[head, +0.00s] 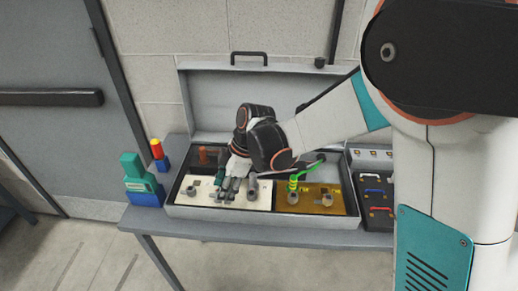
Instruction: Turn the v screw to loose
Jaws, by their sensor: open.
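An open grey case on the table holds a cream panel (265,200) on the left and a gold panel (318,206) on the right. Small grey knob-like fittings stand on both, including one on the cream panel (192,191) and one on the gold panel (327,200). Markings are too small to read, so I cannot tell which fitting is the v screw. My gripper (229,190) is open and points down over the cream panel, close to its fittings. Contact with any of them cannot be made out. My wrist and arm hide the back middle of the case.
The raised case lid (215,100) stands behind my arm. A yellow-green fitting (293,184) with a curved green piece rises from the gold panel. A teal and blue object (142,182) and a red-yellow-blue one (158,154) stand left. A black panel with coloured handles (375,204) is right.

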